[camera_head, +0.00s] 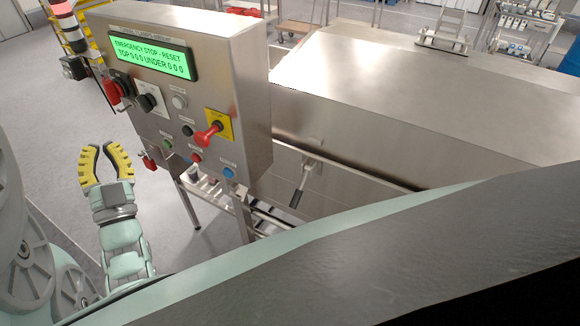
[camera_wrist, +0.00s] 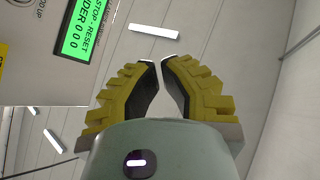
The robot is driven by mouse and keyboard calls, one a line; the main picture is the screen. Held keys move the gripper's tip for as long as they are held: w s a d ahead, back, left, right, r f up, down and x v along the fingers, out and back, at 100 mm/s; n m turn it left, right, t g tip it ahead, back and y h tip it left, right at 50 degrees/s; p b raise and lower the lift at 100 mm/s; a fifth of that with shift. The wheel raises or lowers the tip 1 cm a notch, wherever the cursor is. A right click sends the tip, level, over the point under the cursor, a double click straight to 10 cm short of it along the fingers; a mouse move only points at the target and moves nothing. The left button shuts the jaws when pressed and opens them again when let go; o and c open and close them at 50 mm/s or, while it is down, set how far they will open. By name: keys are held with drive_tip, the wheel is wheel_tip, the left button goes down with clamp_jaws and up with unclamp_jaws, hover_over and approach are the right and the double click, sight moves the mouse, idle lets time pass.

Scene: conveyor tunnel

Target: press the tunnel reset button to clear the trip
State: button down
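A steel control box (camera_head: 225,60) carries a green display (camera_head: 150,57) reading "EMERGENCY STOP - RESET, TOP 0 0 0 UNDER 0 0 0". Its lower face has a blue button (camera_head: 229,172), a red button (camera_head: 196,157), a green button (camera_head: 168,143) and a black one (camera_head: 187,130). Their labels are too small to read, so I cannot tell which is reset. My gripper (camera_head: 101,147) is left of the box, pointing up, empty, its yellow-padded fingers apart with a narrow gap at the tips. The wrist view shows the fingers (camera_wrist: 160,62) and part of the display (camera_wrist: 82,28).
A red handle on a yellow plate (camera_head: 218,124) sticks out above the blue button. A red-and-black switch (camera_head: 115,90) juts out at the box's left. A steel tunnel hood (camera_head: 400,95) stands right of the box. Open floor (camera_head: 50,130) lies left of my gripper.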

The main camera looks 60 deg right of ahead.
sight(228, 173)
drive_tip(key=s+d+f+m+g+b, duration=0.1)
drive_tip(key=d+f+g, duration=0.4)
drive_tip(key=f, duration=0.7)
drive_tip(key=s+d+f+m+g+y+b, duration=0.1)
drive_tip(key=d+f+m+g+b, duration=0.3)
drive_tip(key=f, duration=0.8)
drive_tip(key=shift+d+f+m+g, duration=0.15)
drive_tip(key=shift+d+m+g, duration=0.3)
drive_tip(key=shift+d, duration=0.25)
drive_tip(key=shift+s, duration=0.1)
drive_tip(key=d+b, duration=0.3)
drive_tip(key=d, duration=0.5)
drive_tip(key=shift+w+d, duration=0.35)
drive_tip(key=shift+w, duration=0.05)
drive_tip(key=c, duration=1.7)
unclamp_jaws()
drive_tip(key=shift+d+b, duration=0.1)
drive_tip(key=shift+b, duration=0.35)
clamp_jaws()
